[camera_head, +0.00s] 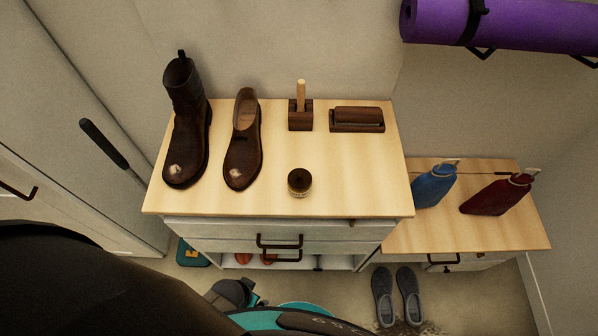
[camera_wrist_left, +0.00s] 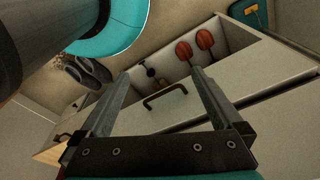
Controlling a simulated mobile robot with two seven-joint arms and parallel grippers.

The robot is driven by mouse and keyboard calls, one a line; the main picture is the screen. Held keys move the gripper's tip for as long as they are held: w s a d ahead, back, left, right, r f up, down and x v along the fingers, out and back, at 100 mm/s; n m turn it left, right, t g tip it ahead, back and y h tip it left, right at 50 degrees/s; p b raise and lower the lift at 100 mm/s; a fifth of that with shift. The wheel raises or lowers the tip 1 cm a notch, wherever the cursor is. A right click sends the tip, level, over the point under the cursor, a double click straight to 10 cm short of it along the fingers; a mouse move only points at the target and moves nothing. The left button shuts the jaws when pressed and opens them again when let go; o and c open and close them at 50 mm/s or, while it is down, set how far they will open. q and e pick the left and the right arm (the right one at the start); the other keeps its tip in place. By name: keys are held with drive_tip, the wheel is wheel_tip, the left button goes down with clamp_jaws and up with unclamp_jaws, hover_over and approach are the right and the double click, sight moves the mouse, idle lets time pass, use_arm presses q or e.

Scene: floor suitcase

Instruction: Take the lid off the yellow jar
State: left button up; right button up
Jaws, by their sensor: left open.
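A small round jar (camera_head: 299,190) stands upright near the front middle of the light wooden cabinet top. Its dark brown lid (camera_head: 299,179) is on it, and a narrow pale yellowish band shows below the lid. The jar is not visible in the left wrist view. My left gripper (camera_wrist_left: 161,75) is open and empty in that view, with its two fingers apart before the cabinet front, below the top and away from the jar. My right gripper is not in view.
On the cabinet top (camera_head: 345,203) stand a tall brown boot (camera_head: 186,125), a brown shoe (camera_head: 243,140), a wooden block with an upright handle (camera_head: 300,110) and a brown brush (camera_head: 357,119). Space right of the jar is clear.

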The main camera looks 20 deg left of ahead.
use_arm(q)
drive_tip(key=w+d+r+p, duration=0.1)
drive_tip(key=w+r, duration=0.3)
drive_tip(key=r, duration=0.3)
drive_tip(key=w+r+p, duration=0.1)
drive_tip(key=w+r, duration=0.3)
drive_tip(key=r, duration=0.3)
wheel_tip(320, 180, up, 20)
drive_tip(key=t+p, duration=0.2)
drive_tip(key=w+d+r+m+h, duration=0.2)
drive_tip(key=w+d+m+h, duration=0.1)
drive_tip(key=w+d+m, duration=0.5)
wheel_tip(320, 180, up, 3)
drive_tip(key=m+g+y, duration=0.3)
drive_tip(key=m+g, duration=0.1)
drive_tip(key=m, duration=0.6)
hover_over(299, 172)
drive_tip(key=f+b, duration=0.1)
drive_tip(key=f, duration=0.7)
drive_tip(key=shift+s+d+b, duration=0.1)
drive_tip(key=shift+d+b, duration=0.1)
drive_tip(key=shift+b, duration=0.15)
drive_tip(key=shift+a+f+b, duration=0.15)
drive_tip(key=shift+f+b, duration=0.35)
drive_tip(key=shift+f, duration=2.65)
drive_tip(key=c, duration=1.3)
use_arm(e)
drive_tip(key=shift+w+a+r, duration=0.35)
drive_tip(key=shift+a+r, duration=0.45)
